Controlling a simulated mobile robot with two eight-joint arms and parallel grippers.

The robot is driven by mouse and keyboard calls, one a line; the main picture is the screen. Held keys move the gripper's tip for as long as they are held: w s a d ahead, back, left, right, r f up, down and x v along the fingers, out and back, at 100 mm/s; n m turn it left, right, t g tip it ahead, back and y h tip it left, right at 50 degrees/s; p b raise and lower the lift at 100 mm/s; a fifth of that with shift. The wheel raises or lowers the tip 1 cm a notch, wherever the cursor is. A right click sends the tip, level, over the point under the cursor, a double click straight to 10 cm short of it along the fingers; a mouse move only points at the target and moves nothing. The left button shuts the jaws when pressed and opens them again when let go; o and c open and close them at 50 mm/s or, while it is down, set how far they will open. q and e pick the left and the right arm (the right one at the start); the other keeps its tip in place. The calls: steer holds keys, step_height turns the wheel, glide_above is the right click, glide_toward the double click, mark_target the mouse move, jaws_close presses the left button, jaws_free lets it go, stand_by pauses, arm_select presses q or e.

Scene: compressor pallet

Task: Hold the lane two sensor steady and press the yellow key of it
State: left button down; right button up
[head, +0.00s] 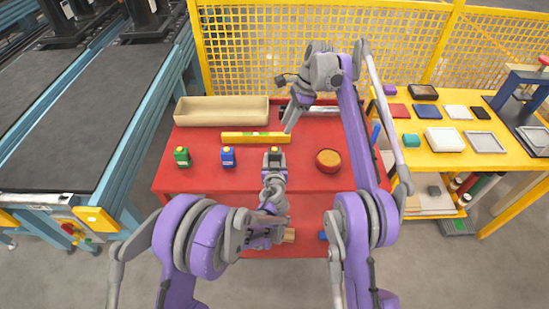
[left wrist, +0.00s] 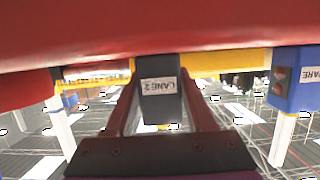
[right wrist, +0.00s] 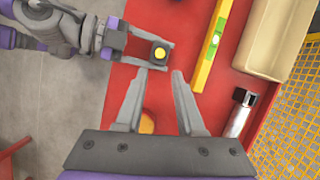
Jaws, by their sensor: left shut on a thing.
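The lane two sensor (head: 274,153) is a small dark block at the front middle of the red table. Its label "LANE 2" shows upside down in the left wrist view (left wrist: 160,87). Its round yellow key (right wrist: 160,53) is on top and faces the right wrist camera. My left gripper (head: 273,165) is shut on the sensor, one finger on each side. My right gripper (right wrist: 160,72) is open and empty, with its fingertips apart. In the right wrist picture the key appears just beyond the gap between them. In the head view the right gripper (head: 288,130) hangs above the table behind the sensor.
A blue block (head: 228,157) and a green block (head: 182,157) stand left of the sensor. A yellow level (head: 240,138) and a beige tray (head: 222,111) lie behind. A red bowl (head: 329,161) stands right. A yellow mesh fence (head: 260,50) closes the back.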

jaws_close()
stand_by(1.4)
